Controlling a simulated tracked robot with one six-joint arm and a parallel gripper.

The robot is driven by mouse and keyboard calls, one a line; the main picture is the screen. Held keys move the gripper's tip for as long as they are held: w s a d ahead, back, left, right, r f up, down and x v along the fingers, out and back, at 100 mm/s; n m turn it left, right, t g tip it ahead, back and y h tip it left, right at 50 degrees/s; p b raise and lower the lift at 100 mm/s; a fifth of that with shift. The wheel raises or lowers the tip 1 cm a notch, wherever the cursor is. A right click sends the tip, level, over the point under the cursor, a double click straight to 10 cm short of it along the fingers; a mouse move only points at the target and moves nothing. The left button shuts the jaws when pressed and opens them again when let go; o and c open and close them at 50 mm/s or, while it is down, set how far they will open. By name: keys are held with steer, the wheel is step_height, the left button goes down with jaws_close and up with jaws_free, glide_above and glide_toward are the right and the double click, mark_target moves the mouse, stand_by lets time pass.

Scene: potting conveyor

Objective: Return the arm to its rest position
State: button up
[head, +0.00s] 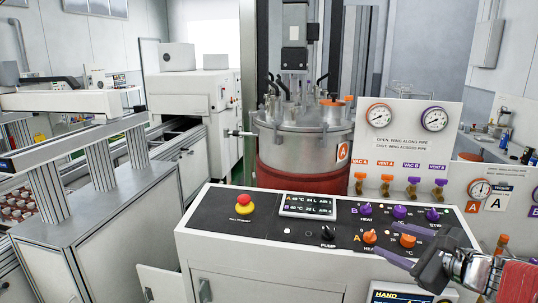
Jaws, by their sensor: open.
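My gripper (386,243) is at the lower right in the head view, over the right part of the control panel (270,230). Its two purple-grey fingers point left and are apart, with nothing held between them that I can see. The fingertips appear close to the orange A knobs, the left one (370,237) and the right one (407,240). I cannot tell whether they touch. My arm runs out of the picture at the right edge.
A red emergency button (243,199), a small display (308,206) and purple B knobs (400,211) are on the panel. A steel vessel (300,142) stands behind it. A gauge board (408,130) with valves rises behind the panel's right side. A conveyor (90,130) is at left.

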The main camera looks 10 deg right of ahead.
steer(key=s+a+f+n+g+y, duration=0.1)
steer(key=s+a+f+n+g, duration=0.2)
steer(key=a+n, duration=0.45)
steer(key=s+a+f+n+g, duration=0.25)
steer(key=s+a+n, duration=0.25)
steer(key=a, duration=0.5)
steer(key=s+a+f+n+g+h, duration=0.1)
steer(key=s+n+h, duration=0.4)
steer(key=s+n, duration=0.5)
steer(key=shift+s+a+n+g, duration=0.2)
steer(key=shift+n+g, duration=0.55)
steer(key=shift+n, duration=1)
steer(key=shift+c, duration=0.2)
